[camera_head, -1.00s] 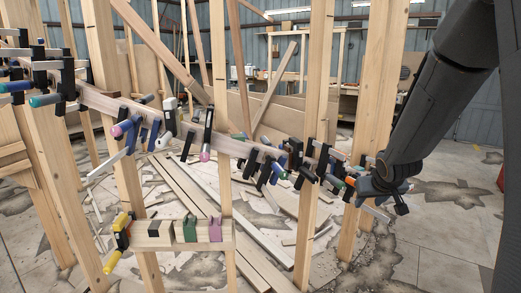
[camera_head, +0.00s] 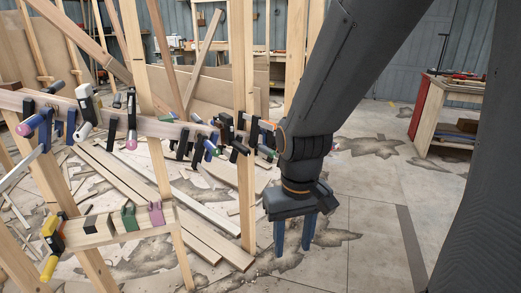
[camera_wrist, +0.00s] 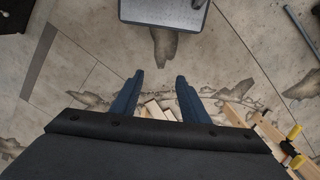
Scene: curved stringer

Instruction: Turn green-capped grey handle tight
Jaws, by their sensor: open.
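Several clamps grip the curved wooden stringer (camera_head: 175,129) in the head view. My gripper (camera_head: 293,248) hangs to the right of and below that cluster, pointing down, apart from every clamp. Its blue fingers are spread and empty, and they also show in the wrist view (camera_wrist: 159,76) above the floor. My arm hides whatever lies behind it.
Wooden posts (camera_head: 244,120) stand close left of my gripper. A lower board (camera_head: 100,235) carries black, green and purple blocks, with a yellow-handled clamp (camera_head: 50,245) at its left end. Loose planks litter the floor. A red-sided workbench (camera_head: 425,115) stands right; floor between is open.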

